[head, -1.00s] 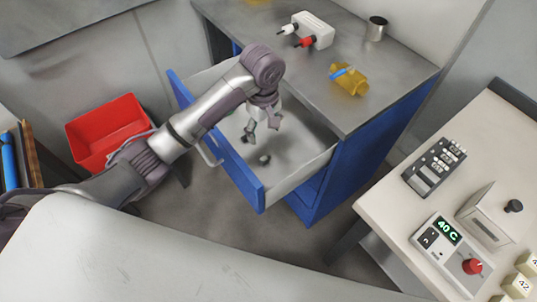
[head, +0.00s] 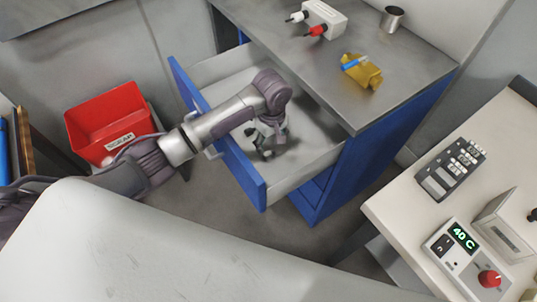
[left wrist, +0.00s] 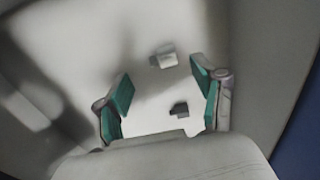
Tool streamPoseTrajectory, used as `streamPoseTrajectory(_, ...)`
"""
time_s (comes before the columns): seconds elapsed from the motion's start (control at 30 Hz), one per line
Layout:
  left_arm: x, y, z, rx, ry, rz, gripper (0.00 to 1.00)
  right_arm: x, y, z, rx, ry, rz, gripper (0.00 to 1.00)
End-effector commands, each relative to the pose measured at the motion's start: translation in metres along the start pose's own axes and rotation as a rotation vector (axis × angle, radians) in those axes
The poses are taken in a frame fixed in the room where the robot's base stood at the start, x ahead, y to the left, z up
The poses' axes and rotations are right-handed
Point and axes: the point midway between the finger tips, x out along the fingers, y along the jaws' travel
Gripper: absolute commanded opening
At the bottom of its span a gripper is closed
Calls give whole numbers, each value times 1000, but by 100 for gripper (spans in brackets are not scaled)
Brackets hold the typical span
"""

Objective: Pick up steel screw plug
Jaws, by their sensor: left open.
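My left gripper (head: 264,149) reaches down into the open drawer (head: 256,184) of the blue cabinet. Its green-padded fingers stand apart in the left wrist view (left wrist: 162,94), with nothing gripped. Two small parts lie on the drawer floor there: a pale grey metallic one (left wrist: 163,60) farther up, and a darker one (left wrist: 179,109) between the fingers, nearer the right finger. I cannot tell for certain which is the steel screw plug. In the head view the arm and fingers largely hide them. My right gripper is not in view.
The drawer walls surround the gripper closely. The cabinet top (head: 330,70) holds a white box with plugs (head: 324,20), a yellow piece (head: 366,74) and a metal cup (head: 392,18). A red scrap bin (head: 105,118) stands left. A bench with devices (head: 412,215) is at right.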

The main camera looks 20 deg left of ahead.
Motion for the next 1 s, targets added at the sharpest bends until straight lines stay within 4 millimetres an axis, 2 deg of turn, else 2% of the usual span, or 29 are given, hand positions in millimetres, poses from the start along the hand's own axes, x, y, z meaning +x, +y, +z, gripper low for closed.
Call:
streamPoseTrajectory(0.3,44,-4,3,-1,-1,-3,69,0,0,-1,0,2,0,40)
streamPoseTrajectory(0.6,49,-3,3,0,0,-1,69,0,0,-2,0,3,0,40)
streamPoseTrajectory(0.67,49,-3,3,0,0,-1,60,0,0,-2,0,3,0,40)
streamPoseTrajectory(1.0,49,-3,3,0,0,-1,4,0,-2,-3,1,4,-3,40)
